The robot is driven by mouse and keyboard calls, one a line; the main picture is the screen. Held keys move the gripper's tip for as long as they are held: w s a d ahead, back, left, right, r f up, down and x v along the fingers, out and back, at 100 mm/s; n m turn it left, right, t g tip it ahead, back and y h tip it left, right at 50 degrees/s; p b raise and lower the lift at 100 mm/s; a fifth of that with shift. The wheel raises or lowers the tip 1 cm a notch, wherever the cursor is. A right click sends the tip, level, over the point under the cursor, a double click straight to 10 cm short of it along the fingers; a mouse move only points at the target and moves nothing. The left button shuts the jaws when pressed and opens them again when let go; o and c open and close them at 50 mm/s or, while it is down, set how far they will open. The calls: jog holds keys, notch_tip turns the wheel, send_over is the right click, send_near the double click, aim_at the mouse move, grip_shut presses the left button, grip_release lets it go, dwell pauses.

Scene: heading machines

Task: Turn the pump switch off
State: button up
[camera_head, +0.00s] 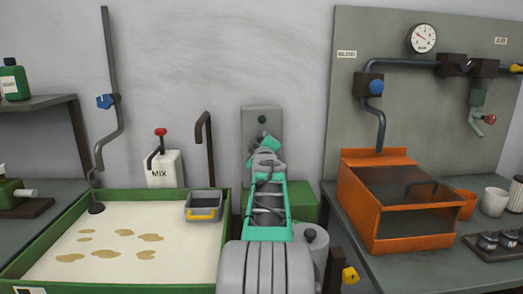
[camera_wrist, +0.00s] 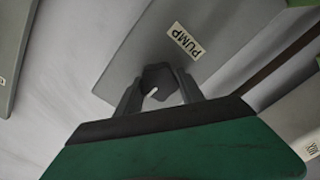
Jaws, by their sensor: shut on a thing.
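The pump switch (camera_wrist: 158,74) shows in the wrist view as a dark grey knob on a grey panel, beside a tilted white PUMP label (camera_wrist: 185,40). My gripper (camera_wrist: 160,82) is shut on this switch, one finger on each side of it. Much of the switch is hidden between the fingers, so its exact setting is unclear.
A green-rimmed tray (camera_head: 225,240) with brown stains lies left of my arm, with a small grey bin (camera_head: 203,215) at its corner. A white MIX box (camera_head: 163,170) with a red-knobbed lever stands behind it. An orange box (camera_head: 375,155) stands on the right bench.

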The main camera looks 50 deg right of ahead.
jog(key=shift+n, duration=0.4)
jog(key=o, duration=1.4)
jog(key=shift+c, duration=0.2)
jog(key=v, duration=0.7)
jog(key=shift+s+a+b, duration=0.25)
jog(key=shift+a+b, duration=0.05)
jog(key=shift+b, duration=0.1)
